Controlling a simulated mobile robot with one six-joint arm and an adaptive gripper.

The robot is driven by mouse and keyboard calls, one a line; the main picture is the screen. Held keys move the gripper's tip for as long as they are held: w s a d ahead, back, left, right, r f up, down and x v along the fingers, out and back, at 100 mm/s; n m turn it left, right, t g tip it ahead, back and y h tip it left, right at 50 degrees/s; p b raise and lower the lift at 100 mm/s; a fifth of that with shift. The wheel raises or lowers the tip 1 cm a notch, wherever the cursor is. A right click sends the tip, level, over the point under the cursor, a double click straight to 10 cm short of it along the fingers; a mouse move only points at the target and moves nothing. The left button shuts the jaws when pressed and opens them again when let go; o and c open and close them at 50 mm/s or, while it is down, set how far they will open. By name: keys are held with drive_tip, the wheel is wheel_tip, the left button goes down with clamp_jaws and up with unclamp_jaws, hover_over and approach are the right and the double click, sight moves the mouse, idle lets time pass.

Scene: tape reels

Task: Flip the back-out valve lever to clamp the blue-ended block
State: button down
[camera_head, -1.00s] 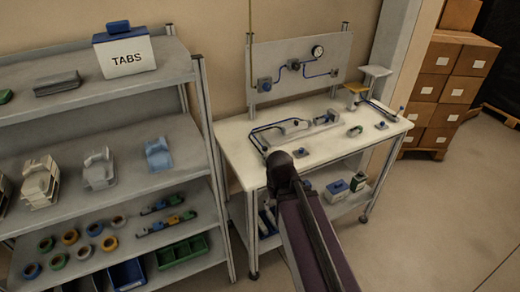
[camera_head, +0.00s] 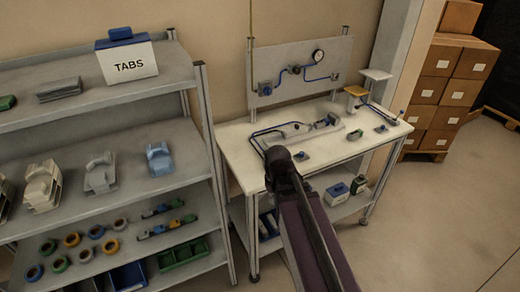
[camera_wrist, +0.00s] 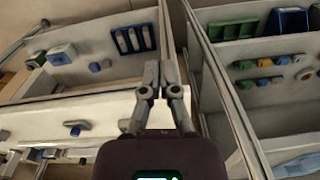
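The white workbench top (camera_head: 235,150) in the head view carries a long pale fixture with a blue tube loop (camera_head: 265,132). A piece with blue parts (camera_head: 321,124) sits at its right end; I cannot tell whether it is the blue-ended block. Small blue-topped levers (camera_head: 301,156) and (camera_head: 381,128) stand on the bench; which is the back-out valve lever is unclear. A small green-and-blue block (camera_head: 355,134) lies between them. In the wrist view, my gripper (camera_wrist: 160,72) is empty with fingers together, above the bench edge. A blue lever (camera_wrist: 75,129) shows left of it.
A backboard with gauge (camera_head: 318,56) and blue tubing stands behind the bench. A shelf unit (camera_head: 110,188) with tape reels, bins and a TABS box (camera_head: 128,67) is at left. Cartons (camera_head: 445,88) are stacked at right. Floor at lower right is clear.

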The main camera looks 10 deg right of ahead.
drive_tip(key=w+r+n+p, duration=0.3)
drive_tip(key=w+n, duration=0.1)
drive_tip(key=w, duration=0.4)
drive_tip(key=w+a+r+n+t+y+p, duration=0.1)
drive_tip(key=w+r+n+p, duration=0.2)
drive_tip(key=w, duration=0.5)
drive_tip(key=w+r+n+y+p, duration=0.1)
drive_tip(key=w+r+n+p, duration=0.2)
drive_tip(key=w, duration=0.5)
drive_tip(key=r+n, duration=0.1)
drive_tip(key=n, duration=0.1)
drive_tip(key=shift+a+r+n+p, duration=0.25)
drive_tip(key=shift+r+n+p, duration=0.05)
drive_tip(key=shift+r+n, duration=0.1)
drive_tip(key=shift+a+f, duration=0.1)
drive_tip(key=shift+f, duration=0.1)
drive_tip(key=b+x, duration=1)
drive_tip(key=shift+w, duration=0.1)
drive_tip(key=shift+s+d+r+p, duration=0.1)
drive_tip(key=shift+s+d+r, duration=0.1)
drive_tip(key=shift+d, duration=0.45)
drive_tip(key=shift+s+d+r+p, duration=0.15)
drive_tip(key=shift+s+d, duration=0.1)
drive_tip(key=shift+d, duration=0.35)
drive_tip(key=shift+s+d+r+p, duration=0.1)
drive_tip(key=shift+s+d, duration=0.1)
drive_tip(key=shift+d, duration=0.45)
drive_tip(key=shift+a, duration=0.1)
